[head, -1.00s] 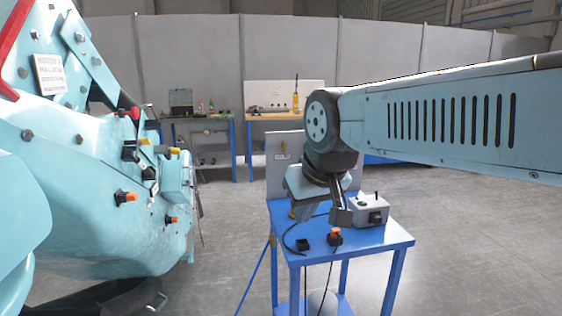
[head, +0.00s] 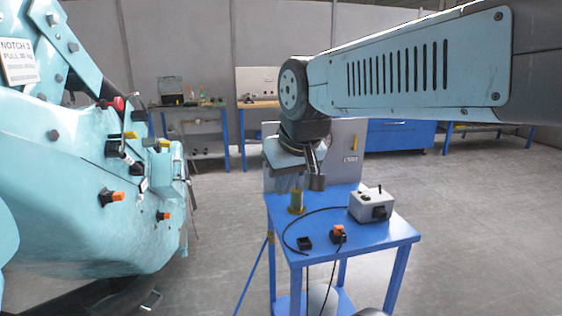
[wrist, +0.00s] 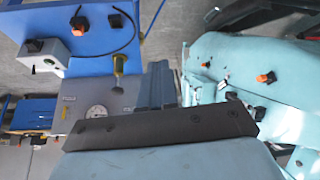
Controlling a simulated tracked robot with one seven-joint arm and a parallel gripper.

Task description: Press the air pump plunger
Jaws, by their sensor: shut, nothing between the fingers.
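The air pump looks to be the yellow-brass cylinder (head: 297,201) standing at the back left of the blue table (head: 375,238). In the head view its top is behind or close to my wrist, so I cannot make out the plunger clearly. The cylinder also shows in the wrist view (wrist: 120,65), left of my fingers. My gripper (head: 317,183) is shut and empty. In the wrist view my gripper (wrist: 158,75) shows as grey fingers beside the cylinder.
A grey control box (head: 371,205), an orange-topped switch (head: 338,234), a small black block (head: 305,243) and a black cable lie on the table. A grey upright panel (head: 345,150) stands behind. A large turquoise machine (head: 85,200) fills the left. Floor at right is clear.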

